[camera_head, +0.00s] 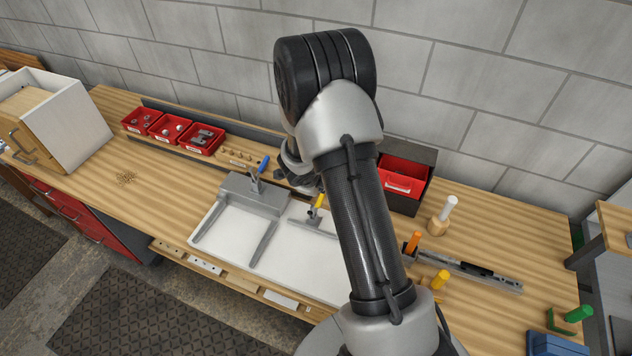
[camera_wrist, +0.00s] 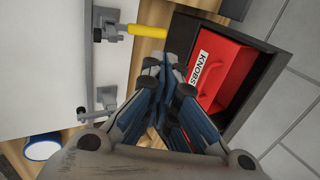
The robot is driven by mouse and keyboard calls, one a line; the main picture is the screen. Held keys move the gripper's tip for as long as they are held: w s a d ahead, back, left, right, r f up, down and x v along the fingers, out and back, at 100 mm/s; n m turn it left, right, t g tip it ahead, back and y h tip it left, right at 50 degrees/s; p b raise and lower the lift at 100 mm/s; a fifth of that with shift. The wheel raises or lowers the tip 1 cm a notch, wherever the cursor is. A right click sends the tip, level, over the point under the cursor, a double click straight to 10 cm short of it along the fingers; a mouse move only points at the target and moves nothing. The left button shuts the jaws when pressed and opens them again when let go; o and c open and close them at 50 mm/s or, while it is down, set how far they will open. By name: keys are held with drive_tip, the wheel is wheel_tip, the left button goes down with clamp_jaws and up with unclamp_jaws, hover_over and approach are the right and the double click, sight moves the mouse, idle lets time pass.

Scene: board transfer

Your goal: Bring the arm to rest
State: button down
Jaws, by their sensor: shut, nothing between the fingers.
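My arm (camera_head: 365,215) rises from the bottom of the head view and bends at a dark joint in front of the block wall. My gripper (camera_wrist: 168,80) shows in the wrist view, its fingers drawn together with nothing between them. It hangs above the workbench (camera_head: 95,195), beside a red bin labelled KNOBS (camera_wrist: 217,70). The bin is to its right in the wrist view. In the head view my arm hides most of the gripper.
A white board (camera_head: 223,237) with clamps lies below my arm; a yellow-handled clamp (camera_wrist: 148,30) is close to the gripper. Small red bins (camera_head: 168,126) line the back. A white box (camera_head: 75,125) stands left. Upright tools (camera_head: 445,212) stand right. The bench's left middle is mostly clear.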

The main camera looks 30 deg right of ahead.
drive_tip(key=shift+r, duration=0.2)
drive_tip(key=s+a+r+m+h+b, duration=0.1)
drive_tip(key=s+r+m+b, duration=0.5)
drive_tip(key=m, duration=0.5)
drive_tip(key=s+a+r+m+b, duration=0.1)
drive_tip(key=s+r+m+b, duration=0.25)
drive_tip(key=r+m, duration=0.65)
drive_tip(key=s+a+f+m+y+b, duration=0.2)
drive_tip(key=s+a+m+b, duration=0.3)
drive_tip(key=s+a+m, duration=0.3)
drive_tip(key=s+a+f+m+y+b, duration=0.2)
drive_tip(key=s+a+m+b, duration=0.3)
drive_tip(key=s+a+m, duration=0.3)
drive_tip(key=s+m+y, duration=0.1)
drive_tip(key=s+m, duration=0.2)
drive_tip(key=m, duration=0.3)
drive_tip(key=shift+s+f+m+t+y, duration=0.2)
drive_tip(key=shift+f+m+t+y, duration=0.1)
drive_tip(key=shift+f+t+y, duration=0.1)
